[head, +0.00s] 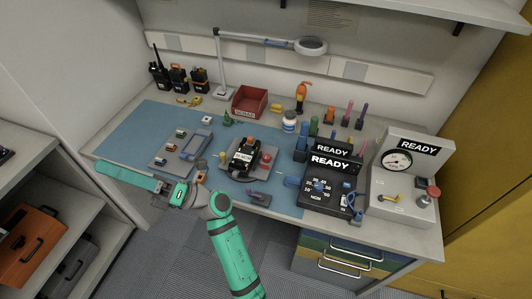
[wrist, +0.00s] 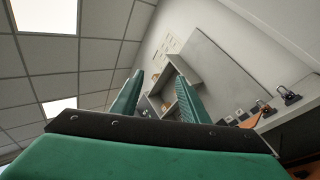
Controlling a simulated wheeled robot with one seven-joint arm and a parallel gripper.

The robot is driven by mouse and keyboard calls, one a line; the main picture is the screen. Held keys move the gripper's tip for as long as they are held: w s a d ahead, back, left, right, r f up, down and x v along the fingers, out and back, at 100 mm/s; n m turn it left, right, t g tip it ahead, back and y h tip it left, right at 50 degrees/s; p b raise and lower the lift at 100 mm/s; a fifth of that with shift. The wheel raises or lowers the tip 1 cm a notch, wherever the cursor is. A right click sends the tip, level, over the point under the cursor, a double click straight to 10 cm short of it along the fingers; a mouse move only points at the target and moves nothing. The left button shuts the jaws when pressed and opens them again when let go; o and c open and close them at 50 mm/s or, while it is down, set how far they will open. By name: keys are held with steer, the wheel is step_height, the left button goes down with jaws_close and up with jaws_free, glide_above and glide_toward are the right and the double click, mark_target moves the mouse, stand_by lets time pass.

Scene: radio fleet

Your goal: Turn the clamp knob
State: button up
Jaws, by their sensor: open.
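A black radio (head: 243,156) lies in a grey fixture (head: 262,169) on the blue mat. A small red knob (head: 266,157) shows at the fixture's right side and a small yellow part (head: 222,155) at its left. Which of these is the clamp knob I cannot tell at this size. My gripper (wrist: 159,80) is open and empty in the wrist view, pointing up toward the ceiling and a wall, away from the bench. In the head view my teal arm reaches left over the bench's front edge, apart from the fixture; its fingers are not clear there.
A grey gauge box (head: 405,190) with a red knob stands at the right, beside a black torque tester (head: 332,188) reading READY. A grey tray (head: 183,150) lies left of the fixture. A red bin (head: 250,102) and a lamp (head: 222,70) stand behind. The mat's left part is clear.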

steer(key=w+a+f+n+g+h, duration=0.1)
steer(key=a+f+n+g+h, duration=0.1)
steer(key=a+n+g+h, duration=0.3)
steer(key=n+t+h, duration=0.4)
steer(key=t+h, duration=0.4)
steer(key=h, duration=1.3)
glide_above(267, 157)
step_height(267, 157, down, 13)
step_height(267, 157, down, 9)
steer(key=shift+w+a+f, duration=0.1)
steer(key=shift+f, duration=0.3)
steer(key=shift+d, duration=0.2)
steer(key=shift+c, duration=0.6)
jaws_close()
